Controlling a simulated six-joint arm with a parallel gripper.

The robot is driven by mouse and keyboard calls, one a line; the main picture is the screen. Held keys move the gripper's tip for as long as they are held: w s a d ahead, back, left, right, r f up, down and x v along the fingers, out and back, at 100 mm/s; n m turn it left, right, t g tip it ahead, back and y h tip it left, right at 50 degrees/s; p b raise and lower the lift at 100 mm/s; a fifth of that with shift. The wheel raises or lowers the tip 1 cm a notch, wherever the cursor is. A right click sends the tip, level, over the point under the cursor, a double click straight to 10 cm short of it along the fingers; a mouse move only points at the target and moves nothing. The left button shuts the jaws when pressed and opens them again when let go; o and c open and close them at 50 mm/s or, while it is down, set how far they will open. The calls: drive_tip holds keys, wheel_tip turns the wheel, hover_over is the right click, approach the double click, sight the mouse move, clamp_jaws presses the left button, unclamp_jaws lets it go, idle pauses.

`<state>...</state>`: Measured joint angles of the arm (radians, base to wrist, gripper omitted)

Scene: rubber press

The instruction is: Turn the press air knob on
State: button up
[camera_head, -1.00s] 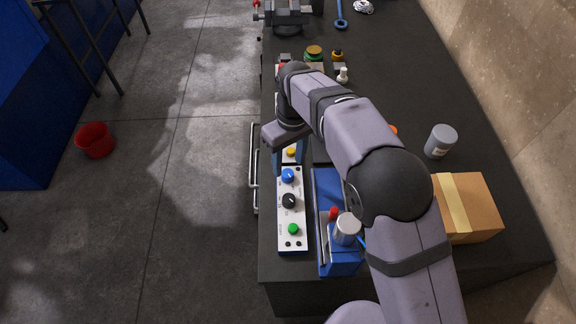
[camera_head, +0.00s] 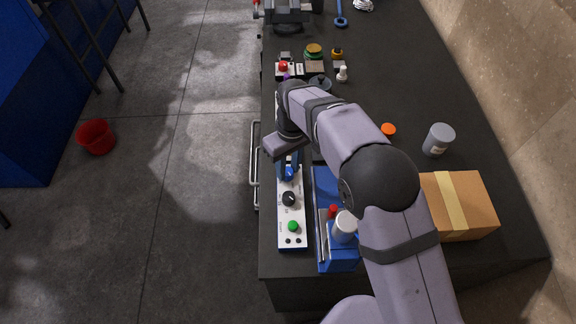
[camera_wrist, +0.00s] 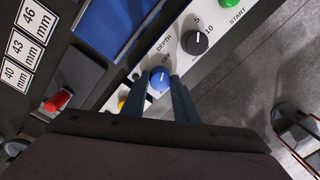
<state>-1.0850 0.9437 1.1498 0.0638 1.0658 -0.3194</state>
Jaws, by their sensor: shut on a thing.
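The blue knob (camera_wrist: 159,78) is on the white press control panel (camera_wrist: 176,55), with the label OFF printed beside it. A pale pointer line shows on its face; I cannot tell exactly which way it is set. My gripper (camera_wrist: 158,86) has one finger on each side of the knob and is shut on it. In the head view the knob (camera_head: 289,173) is partly covered by my gripper (camera_head: 289,166). A black depth dial (camera_head: 289,199) and a green start button (camera_head: 293,226) sit nearer on the same panel.
The blue press body (camera_head: 327,189) stands right of the panel, with a red-topped part (camera_head: 333,211). A cardboard box (camera_head: 480,205), a grey jar (camera_head: 438,139) and an orange item (camera_head: 388,129) lie to the right. A red button (camera_head: 284,66) is farther back.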

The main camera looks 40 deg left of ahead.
drive_tip(key=shift+m, duration=0.5)
drive_tip(key=m, duration=0.2)
drive_tip(key=shift+m+b, duration=0.35)
drive_tip(key=shift+m, duration=0.05)
drive_tip(key=m, duration=0.4)
drive_tip(key=shift+r+m, duration=0.1)
drive_tip(key=shift+m, duration=0.2)
drive_tip(key=m, duration=0.4)
drive_tip(key=shift+y+b, duration=0.3)
drive_tip(key=shift+b, duration=0.05)
drive_tip(key=shift+m+t, duration=0.4)
drive_tip(key=shift+m, duration=1.8)
drive_tip(key=o, duration=1.1)
